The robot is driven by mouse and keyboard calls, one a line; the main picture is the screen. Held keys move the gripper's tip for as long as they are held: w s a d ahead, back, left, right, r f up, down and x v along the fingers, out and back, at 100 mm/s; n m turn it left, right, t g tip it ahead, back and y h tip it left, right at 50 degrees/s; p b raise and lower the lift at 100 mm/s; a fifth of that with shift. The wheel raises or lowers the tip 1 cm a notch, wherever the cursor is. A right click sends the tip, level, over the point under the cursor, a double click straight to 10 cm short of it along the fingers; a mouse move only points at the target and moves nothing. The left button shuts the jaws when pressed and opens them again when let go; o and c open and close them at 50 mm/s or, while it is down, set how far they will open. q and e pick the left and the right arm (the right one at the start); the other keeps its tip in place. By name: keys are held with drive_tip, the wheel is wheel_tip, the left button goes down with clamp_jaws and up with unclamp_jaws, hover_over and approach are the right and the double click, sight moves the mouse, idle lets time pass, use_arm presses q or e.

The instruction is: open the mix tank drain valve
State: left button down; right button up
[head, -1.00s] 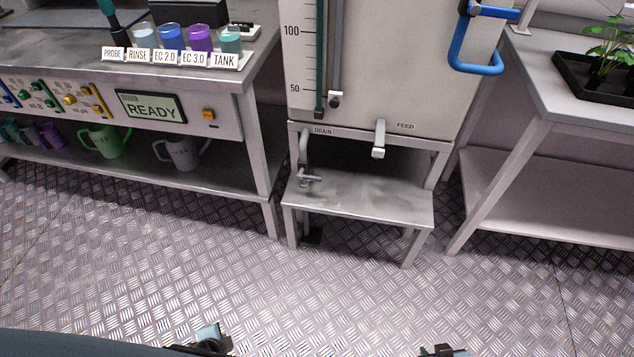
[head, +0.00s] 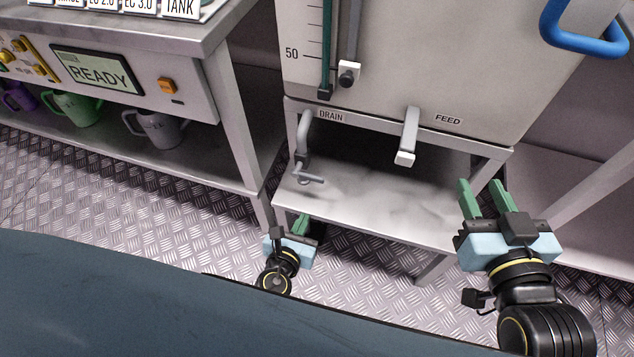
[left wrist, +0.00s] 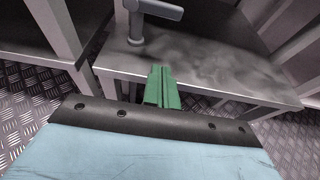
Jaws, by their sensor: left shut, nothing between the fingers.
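The mix tank (head: 400,55) is a pale box on a metal stand. Under its DRAIN label, a grey drain pipe (head: 303,135) runs down to the drain valve (head: 310,178), whose lever handle points right above the stand's shelf. The valve also shows at the top of the left wrist view (left wrist: 150,15). My left gripper (head: 302,223) is shut and empty, at the shelf's front edge, below and apart from the valve. Its green fingers are together in the left wrist view (left wrist: 161,88). My right gripper (head: 483,197) is open and empty, right of the shelf.
The metal shelf (head: 400,205) is bare apart from the valve area. A white FEED spout (head: 408,138) hangs over it. The bench at left holds a READY display (head: 97,75) and mugs (head: 155,128) below. A blue handle (head: 580,38) juts out at upper right.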

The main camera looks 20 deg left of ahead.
use_arm(q)
drive_tip(key=shift+s, duration=0.1)
use_arm(e)
drive_tip(key=shift+s, duration=0.1)
drive_tip(key=shift+r, duration=0.1)
